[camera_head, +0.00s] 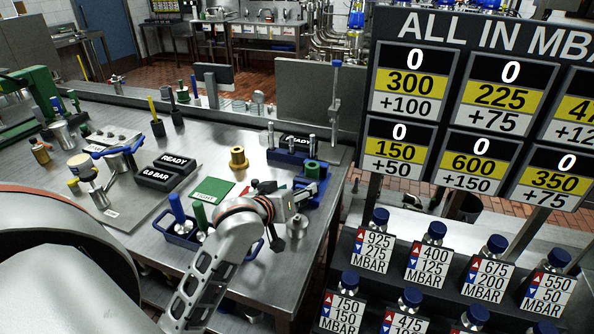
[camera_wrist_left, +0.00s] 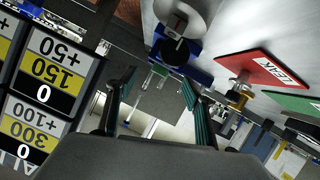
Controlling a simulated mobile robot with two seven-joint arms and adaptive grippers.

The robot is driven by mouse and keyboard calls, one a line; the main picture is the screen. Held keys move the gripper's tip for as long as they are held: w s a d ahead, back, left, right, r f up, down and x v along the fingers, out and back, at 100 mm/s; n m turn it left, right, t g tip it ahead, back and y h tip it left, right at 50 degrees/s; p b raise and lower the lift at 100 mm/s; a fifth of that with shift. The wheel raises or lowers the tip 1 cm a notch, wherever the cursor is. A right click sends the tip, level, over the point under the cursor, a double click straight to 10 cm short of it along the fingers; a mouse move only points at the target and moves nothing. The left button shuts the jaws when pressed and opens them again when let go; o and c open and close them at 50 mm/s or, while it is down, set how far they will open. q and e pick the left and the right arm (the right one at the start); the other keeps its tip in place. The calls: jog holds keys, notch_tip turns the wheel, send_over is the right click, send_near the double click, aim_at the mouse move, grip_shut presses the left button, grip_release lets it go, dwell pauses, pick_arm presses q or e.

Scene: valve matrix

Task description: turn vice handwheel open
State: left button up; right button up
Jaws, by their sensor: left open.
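A blue vice-like fixture (camera_head: 322,172) stands near the right edge of the steel bench, with a dark green cylinder (camera_head: 311,169) at its top. In the left wrist view a blue body (camera_wrist_left: 200,70) carries a round black part (camera_wrist_left: 175,51), which looks like its handwheel, below a pale cylinder (camera_wrist_left: 181,14). My left gripper (camera_head: 293,207) is just in front of the fixture in the head view. In the left wrist view my left gripper (camera_wrist_left: 154,100) has its green-padded fingers spread, with nothing between them. The black part is beyond the fingertips, apart from them. My right gripper is not in view.
A red LEAK plate (camera_wrist_left: 262,68) and a green plate (camera_head: 213,190) lie near the fixture. A blue tray (camera_head: 180,234) stands left of my forearm. The large pressure board (camera_head: 480,100) and bottle rack rise at the right. Open floor lies past the bench edge.

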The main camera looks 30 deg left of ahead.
pick_arm(q)
jog(key=shift+w+a+r+n+t+h, duration=0.25)
jog(key=shift+w+r+n, duration=0.2)
jog(key=shift+r, duration=0.3)
jog(key=shift+w+a+r+n+t+h, duration=0.15)
jog(key=shift+w+r+n+h, duration=0.3)
jog(key=shift+r, duration=0.25)
jog(key=shift+w+a+r+n+t+h, duration=0.2)
jog(key=shift+w+r+n, duration=0.25)
jog(key=shift+r, duration=0.3)
jog(key=shift+s+d+f, duration=0.1)
jog(key=shift+s, duration=0.1)
